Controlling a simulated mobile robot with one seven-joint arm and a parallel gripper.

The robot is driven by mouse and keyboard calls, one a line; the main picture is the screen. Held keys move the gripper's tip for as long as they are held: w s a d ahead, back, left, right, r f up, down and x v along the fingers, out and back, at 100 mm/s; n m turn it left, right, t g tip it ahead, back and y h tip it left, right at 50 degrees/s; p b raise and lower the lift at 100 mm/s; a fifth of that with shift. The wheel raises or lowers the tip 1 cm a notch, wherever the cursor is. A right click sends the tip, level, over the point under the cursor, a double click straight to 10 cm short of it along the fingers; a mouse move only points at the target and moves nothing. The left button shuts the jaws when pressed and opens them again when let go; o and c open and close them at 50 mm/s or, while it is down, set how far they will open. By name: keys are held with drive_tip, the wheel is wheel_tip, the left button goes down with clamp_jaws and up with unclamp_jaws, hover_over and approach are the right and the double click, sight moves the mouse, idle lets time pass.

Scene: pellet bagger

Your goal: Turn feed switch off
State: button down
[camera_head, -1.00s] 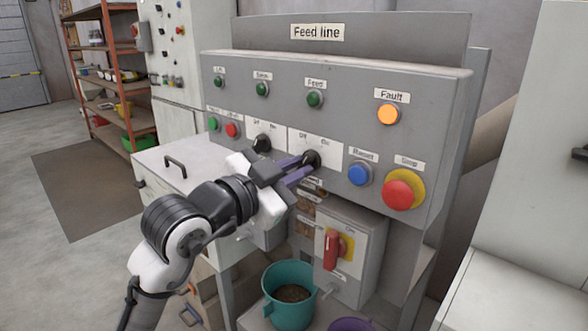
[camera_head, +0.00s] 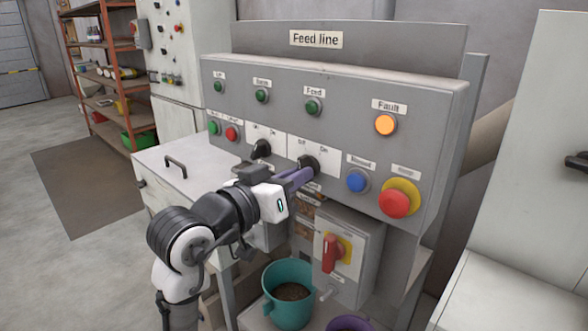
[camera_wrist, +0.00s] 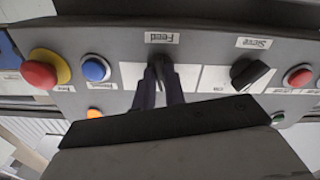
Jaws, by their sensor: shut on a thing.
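The feed switch (camera_head: 308,162) is a black rotary knob on a white plate marked Off and On, on the front of the grey Feed line panel. My gripper (camera_head: 304,174) reaches it from the lower left. Its purple fingers are shut on the knob. In the wrist view, which is upside down, the feed switch (camera_wrist: 159,66) sits between the two fingertips (camera_wrist: 160,84), below the Feed label (camera_wrist: 162,37). The fingers partly hide the knob, so I cannot tell its exact pointing direction. The green Feed lamp (camera_head: 313,107) is above it.
The black sieve knob (camera_head: 261,148) is just left. The blue button (camera_head: 357,180) and red stop button (camera_head: 396,203) are to the right. The orange Fault lamp (camera_head: 386,125) looks lit. Below are a red-handled switch box (camera_head: 365,262) and a teal bucket (camera_head: 289,311).

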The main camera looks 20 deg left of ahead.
drive_tip(key=shift+n+p, duration=0.75)
drive_tip(key=shift+n, duration=0.85)
drive_tip(key=c, duration=1.5)
unclamp_jaws()
drive_tip(key=shift+o, duration=0.2)
drive_tip(key=b+v, duration=0.3)
drive_tip(key=v, duration=1)
drive_tip(key=shift+s, duration=0.4)
